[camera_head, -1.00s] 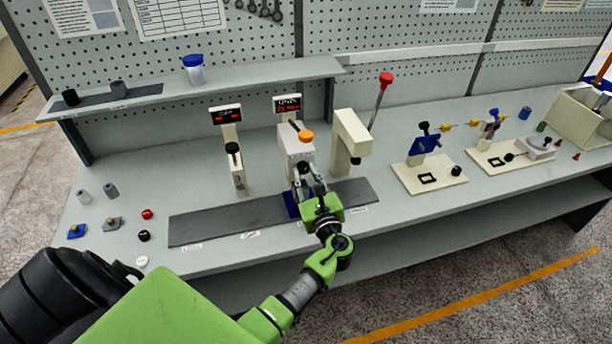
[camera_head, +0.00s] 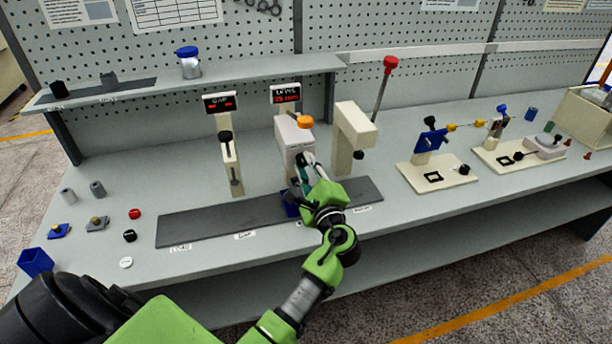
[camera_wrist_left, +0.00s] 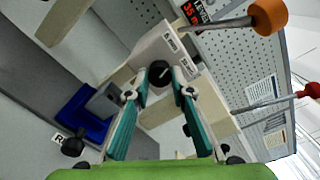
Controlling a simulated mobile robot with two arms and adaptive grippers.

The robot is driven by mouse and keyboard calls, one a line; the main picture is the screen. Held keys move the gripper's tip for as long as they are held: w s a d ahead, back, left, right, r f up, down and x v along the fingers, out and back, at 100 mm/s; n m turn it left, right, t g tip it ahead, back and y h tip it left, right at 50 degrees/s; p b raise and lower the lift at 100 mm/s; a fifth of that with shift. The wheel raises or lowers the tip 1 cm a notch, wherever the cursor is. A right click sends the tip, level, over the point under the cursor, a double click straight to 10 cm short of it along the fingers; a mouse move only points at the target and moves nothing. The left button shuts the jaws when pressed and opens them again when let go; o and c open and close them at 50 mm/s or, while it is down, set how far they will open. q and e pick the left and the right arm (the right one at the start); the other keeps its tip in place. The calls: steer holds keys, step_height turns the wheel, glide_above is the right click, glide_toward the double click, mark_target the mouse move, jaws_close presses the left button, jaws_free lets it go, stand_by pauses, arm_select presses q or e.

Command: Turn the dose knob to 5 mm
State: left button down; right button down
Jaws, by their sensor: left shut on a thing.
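The dispenser (camera_head: 290,135) is a pale box with an orange-tipped lever (camera_head: 304,122), standing at the middle of the bench. Its black dose knob (camera_wrist_left: 160,72) is on the front face in the left wrist view, with small printed labels beside it. My left gripper (camera_head: 304,166) is at that front face, its teal fingers on either side of the knob and shut on it; it also shows in the left wrist view (camera_wrist_left: 159,90). The display (camera_head: 286,94) above reads LEVEL, apparently 35 mm. My right gripper is not in view.
A blue cup-like part (camera_head: 290,204) sits below the dispenser on the grey strip (camera_head: 210,222). A gap gauge (camera_head: 229,150) stands left, and a press with a red-knobbed lever (camera_head: 390,65) stands close right. Small caps lie at the bench's left.

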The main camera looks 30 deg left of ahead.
arm_select(q)
steer(key=shift+f+n+b, duration=0.1)
steer(key=shift+n+b, duration=0.85)
steer(key=shift+n, duration=0.25)
steer(key=c, duration=1.8)
jaws_free()
steer(key=v, duration=0.7)
steer(key=shift+s+d, duration=0.2)
